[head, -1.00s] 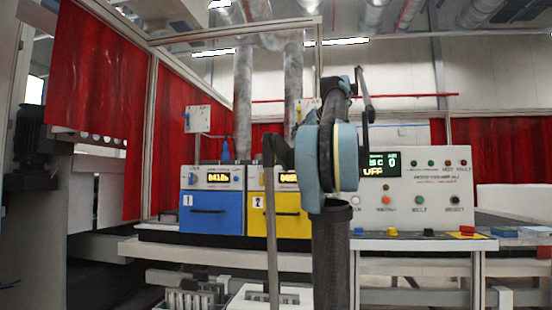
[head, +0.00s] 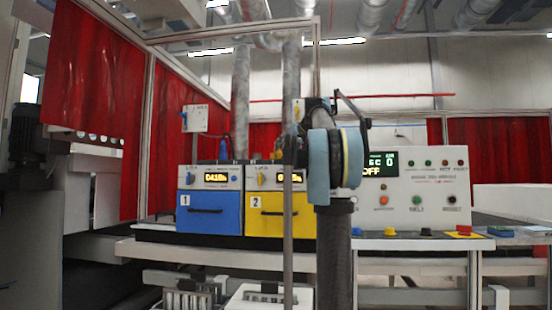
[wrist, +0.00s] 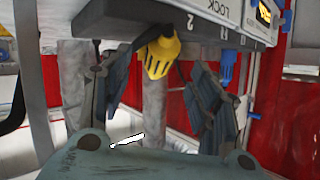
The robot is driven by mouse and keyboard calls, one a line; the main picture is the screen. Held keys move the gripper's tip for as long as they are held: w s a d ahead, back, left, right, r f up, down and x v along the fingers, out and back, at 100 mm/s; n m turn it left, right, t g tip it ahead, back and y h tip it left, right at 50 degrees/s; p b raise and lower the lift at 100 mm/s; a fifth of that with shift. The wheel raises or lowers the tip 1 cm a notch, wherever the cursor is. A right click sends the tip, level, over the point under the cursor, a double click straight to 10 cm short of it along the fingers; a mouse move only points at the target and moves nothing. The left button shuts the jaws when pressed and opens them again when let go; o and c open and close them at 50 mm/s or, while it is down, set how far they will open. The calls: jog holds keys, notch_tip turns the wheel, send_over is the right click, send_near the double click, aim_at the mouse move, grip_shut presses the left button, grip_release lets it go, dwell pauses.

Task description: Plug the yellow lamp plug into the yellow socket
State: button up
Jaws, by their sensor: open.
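The yellow plug (wrist: 162,54) stands on the yellow unit marked 2; the wrist view shows it upside down, so it hangs from the unit's edge. It also shows in the head view (head: 278,154), partly beside my arm. My gripper (wrist: 152,78) is open, with one finger on each side of the plug and a gap on both sides; I cannot tell whether it touches. In the head view my gripper is mostly hidden by my arm. A small yellow part, perhaps the yellow socket (head: 298,112), shows on a pale panel above, partly behind my arm.
The blue unit (head: 209,215) marked 1 stands left of the yellow unit (head: 262,222), with a blue plug (head: 224,149) on top. A pale box (head: 195,118) hangs on the frame above it. The control panel (head: 420,185) is to the right. Red curtains (head: 90,80) hang at left.

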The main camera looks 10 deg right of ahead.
aim_at(281, 151)
jog(key=shift+x, duration=2.65)
jog(key=shift+r, duration=0.15)
jog(key=shift+c, duration=0.6)
jog(key=shift+d, duration=0.1)
jog(key=c, duration=1.2)
